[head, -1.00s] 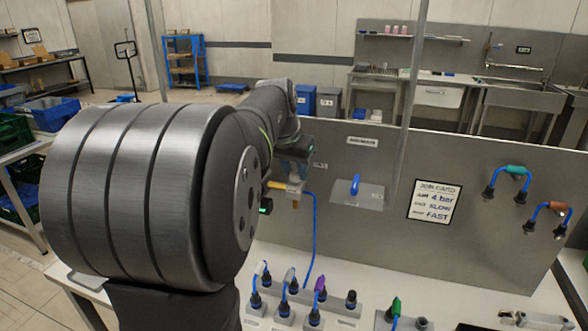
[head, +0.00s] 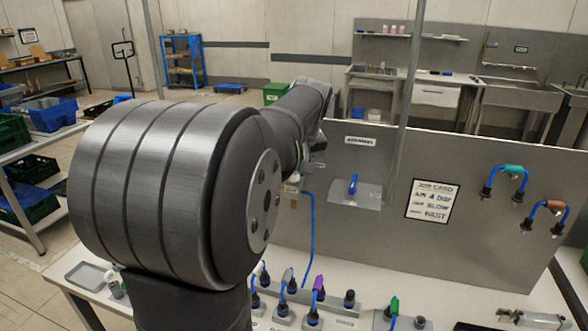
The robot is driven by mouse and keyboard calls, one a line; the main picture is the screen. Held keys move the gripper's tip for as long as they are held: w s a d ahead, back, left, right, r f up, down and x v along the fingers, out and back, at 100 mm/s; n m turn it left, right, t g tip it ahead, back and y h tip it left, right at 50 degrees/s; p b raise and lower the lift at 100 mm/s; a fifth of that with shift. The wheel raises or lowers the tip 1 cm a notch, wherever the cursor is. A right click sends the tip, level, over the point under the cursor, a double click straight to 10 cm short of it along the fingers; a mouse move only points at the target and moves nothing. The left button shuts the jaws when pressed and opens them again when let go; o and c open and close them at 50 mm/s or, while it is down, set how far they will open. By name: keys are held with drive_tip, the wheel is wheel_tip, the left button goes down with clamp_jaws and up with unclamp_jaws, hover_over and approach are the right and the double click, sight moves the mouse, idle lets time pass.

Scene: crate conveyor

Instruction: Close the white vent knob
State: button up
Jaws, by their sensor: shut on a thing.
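No white vent knob can be made out for certain. A small pale fitting with a brass-coloured lower part (head: 293,188) sits on the grey panel at the top of a blue hose (head: 313,240), partly covered by my arm. I cannot tell whether the knob is on it. My large grey arm joint fills the left middle of the view. My wrist hangs in front of the panel, just above the fitting. My gripper's fingers are hidden behind my own arm, so I cannot see what they touch.
The grey panel (head: 470,225) carries a shelf with a blue handle (head: 353,184), a job card (head: 432,201) and two looped blue hoses with green (head: 514,170) and brown (head: 554,205) grips. Several plugs with blue hoses stand on the white bench below. A grey tray (head: 88,276) lies at left.

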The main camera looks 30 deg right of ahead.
drive_tip(key=shift+n, duration=0.6)
drive_tip(key=o, duration=1)
drive_tip(key=v, duration=1.7)
drive_tip(key=shift+d+r, duration=0.3)
drive_tip(key=shift+d, duration=0.1)
drive_tip(key=shift+f, duration=0.1)
drive_tip(key=x, duration=1.7)
drive_tip(key=shift+a+f, duration=0.2)
drive_tip(key=shift+a, duration=0.15)
